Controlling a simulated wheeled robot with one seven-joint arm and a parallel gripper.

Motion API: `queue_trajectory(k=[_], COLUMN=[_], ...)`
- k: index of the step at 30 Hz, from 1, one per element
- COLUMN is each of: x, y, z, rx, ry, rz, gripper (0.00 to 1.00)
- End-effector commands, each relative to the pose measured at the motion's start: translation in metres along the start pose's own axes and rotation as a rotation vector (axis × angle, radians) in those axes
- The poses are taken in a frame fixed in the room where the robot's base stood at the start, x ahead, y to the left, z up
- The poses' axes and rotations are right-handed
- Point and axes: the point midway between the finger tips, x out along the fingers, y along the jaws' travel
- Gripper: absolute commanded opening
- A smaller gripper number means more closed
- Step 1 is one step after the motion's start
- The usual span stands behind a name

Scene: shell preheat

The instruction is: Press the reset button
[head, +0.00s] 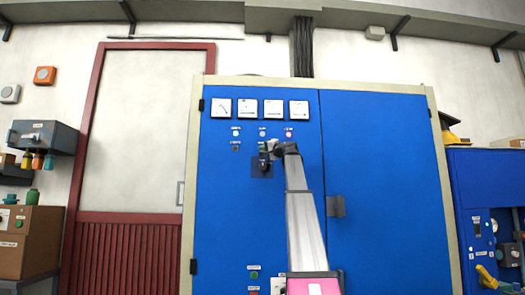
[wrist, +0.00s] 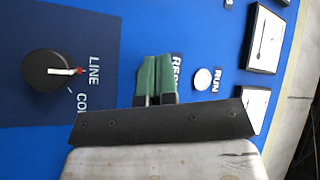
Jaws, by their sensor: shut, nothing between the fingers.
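My gripper (wrist: 157,78) is shut and empty, its two green fingertips side by side in front of the blue panel in the wrist view. A label starting "RES" (wrist: 176,72) shows right beside the fingertips, partly covered by them. The reset button itself is not visible; the fingers hide that spot. I cannot tell whether the fingertips touch the panel. In the head view my gripper (head: 267,147) is at the upper left door of the blue cabinet (head: 375,190), just above a black rotary knob (head: 263,165).
In the wrist view the black rotary knob (wrist: 52,71) is left of the fingers, with a "LINE" label. A white lamp (wrist: 203,80) labelled "RUN" is close on the right, and meters (wrist: 265,38) lie beyond. A red-framed door (head: 140,150) stands left of the cabinet.

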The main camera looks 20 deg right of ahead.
Motion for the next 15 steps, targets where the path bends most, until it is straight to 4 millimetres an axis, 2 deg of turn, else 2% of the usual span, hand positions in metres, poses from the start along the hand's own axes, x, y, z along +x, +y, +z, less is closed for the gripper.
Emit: queue_trajectory(k=[15], x=[0.0038], y=[0.0025], z=[-0.0028], rx=[0.000], ry=[0.000], rz=[0.000], gripper=[0.00])
